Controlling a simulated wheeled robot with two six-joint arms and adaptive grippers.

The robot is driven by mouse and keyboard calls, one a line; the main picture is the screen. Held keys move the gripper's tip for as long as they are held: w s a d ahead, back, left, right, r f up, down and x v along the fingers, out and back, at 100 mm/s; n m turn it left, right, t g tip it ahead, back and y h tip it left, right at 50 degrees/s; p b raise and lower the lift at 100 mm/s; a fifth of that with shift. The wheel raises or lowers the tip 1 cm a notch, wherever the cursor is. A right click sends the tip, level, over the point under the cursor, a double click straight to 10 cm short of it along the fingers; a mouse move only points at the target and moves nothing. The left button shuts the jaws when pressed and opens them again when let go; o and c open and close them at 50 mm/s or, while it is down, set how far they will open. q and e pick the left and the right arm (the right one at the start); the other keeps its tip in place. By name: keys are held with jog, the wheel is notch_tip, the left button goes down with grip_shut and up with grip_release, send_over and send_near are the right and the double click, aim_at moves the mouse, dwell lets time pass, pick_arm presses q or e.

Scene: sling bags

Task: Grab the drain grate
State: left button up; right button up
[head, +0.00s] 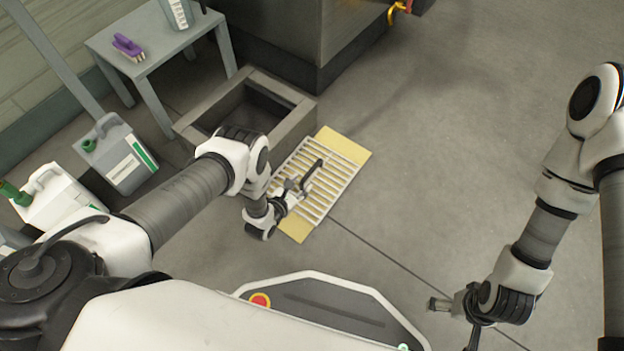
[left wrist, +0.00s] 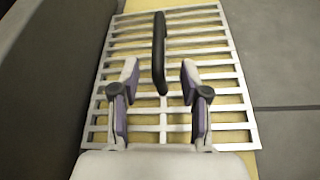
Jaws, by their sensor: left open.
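The drain grate (head: 333,186) is a pale metal grid with several bars, lying on a yellow board (head: 347,144) on the floor. A black handle (head: 313,172) stands up along its middle. In the left wrist view the grate (left wrist: 215,60) fills the centre, and the handle (left wrist: 159,50) runs away from me. My left gripper (head: 297,186) is over the grate; in the wrist view its open fingers (left wrist: 160,85) lie on either side of the handle's near end, apart from it. My right gripper (head: 440,304) is low at the right, away from the grate; its jaws are too small to read.
An open square basin with a stone rim (head: 303,113) stands just beyond the grate. A small grey table (head: 160,50) holds a purple brush (head: 128,46). Jugs (head: 120,152) stand at the left. The floor to the right is clear.

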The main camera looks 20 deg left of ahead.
aim_at(306, 176)
pick_arm(q)
jog(key=b+x, duration=0.2)
jog(key=x, duration=0.2)
jog(key=shift+w, duration=0.2)
jog(key=shift+w+r, duration=0.1)
grip_shut()
jog(key=shift+r, duration=0.1)
